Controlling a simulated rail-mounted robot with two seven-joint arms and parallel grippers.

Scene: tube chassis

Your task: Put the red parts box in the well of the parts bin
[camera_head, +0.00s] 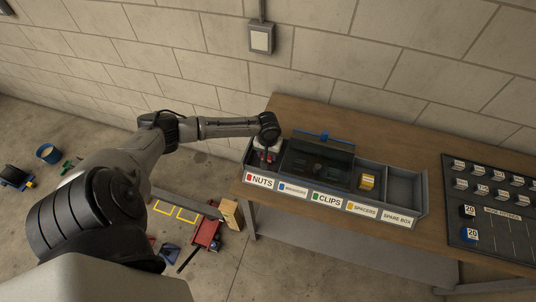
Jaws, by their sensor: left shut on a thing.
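The grey parts bin (336,208) lies along the front of the workbench, with a row of wells labelled NUTS, a blue-marked one, CLIPS, SPACERS and SPARE BOX. My left gripper (266,153) points down at the bin's left end, over the NUTS well. It is shut on the red parts box (266,157), of which only a small red part shows. The gripper and wrist hide the rest, and I cannot tell whether the box touches the well floor. My right gripper is out of view.
A dark see-through lid (318,160) with a blue handle (324,136) covers the middle wells. A yellow item (367,182) sits in the SPACERS well; SPARE BOX looks empty. A dark labelled board (497,215) lies at the right. Red trays and a cardboard box (231,214) are on the floor.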

